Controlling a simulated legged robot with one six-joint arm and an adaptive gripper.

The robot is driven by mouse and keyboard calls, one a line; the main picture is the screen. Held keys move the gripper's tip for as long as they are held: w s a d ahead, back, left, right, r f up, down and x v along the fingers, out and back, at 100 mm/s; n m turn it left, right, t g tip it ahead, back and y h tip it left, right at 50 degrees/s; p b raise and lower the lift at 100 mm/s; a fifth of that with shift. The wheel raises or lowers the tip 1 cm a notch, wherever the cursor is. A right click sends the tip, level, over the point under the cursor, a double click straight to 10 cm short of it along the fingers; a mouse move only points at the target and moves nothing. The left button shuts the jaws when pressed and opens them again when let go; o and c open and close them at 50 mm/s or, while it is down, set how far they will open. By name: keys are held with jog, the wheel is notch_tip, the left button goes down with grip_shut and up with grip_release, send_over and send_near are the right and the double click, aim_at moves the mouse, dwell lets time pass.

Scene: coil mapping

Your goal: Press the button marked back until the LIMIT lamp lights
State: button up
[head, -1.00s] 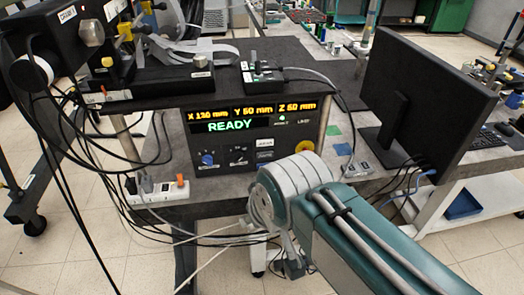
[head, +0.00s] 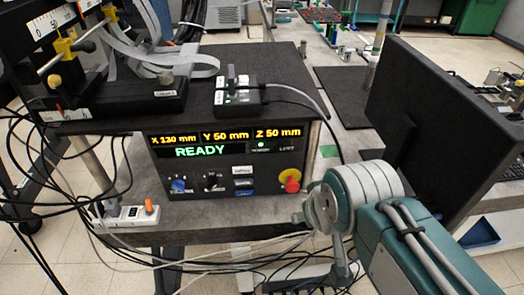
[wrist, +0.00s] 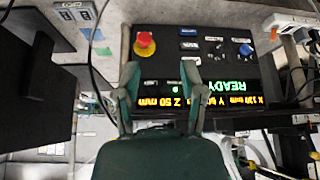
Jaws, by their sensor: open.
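The black control panel (head: 210,178) faces me under the dark shelf in the head view. Its display (head: 200,152) reads READY in green, below orange X, Y and Z readouts. The LIMIT lamp label (head: 287,149) sits at the right, and no light shows there. A small black control box (head: 238,97) with a lever and small pale labels stands above the panel. I cannot read which button is marked back. My gripper (wrist: 159,67) is open and empty in the wrist view, its fingers spread before the panel, which appears upside down.
A red emergency stop (head: 291,184) on a yellow base sits at the panel's right. A blue knob (head: 179,185) is at its left. A black monitor (head: 428,120) stands to the right. A power strip (head: 130,213) and loose cables lie at lower left.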

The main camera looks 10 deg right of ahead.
jog(key=shift+w+d, duration=0.1)
jog(key=shift+w, duration=0.05)
jog(key=shift+a, duration=0.2)
jog(key=c, duration=0.3)
jog(key=shift+a, duration=0.1)
grip_shut()
jog(key=shift+d, duration=0.4)
jog(key=shift+a, duration=0.25)
jog(key=shift+d, duration=0.1)
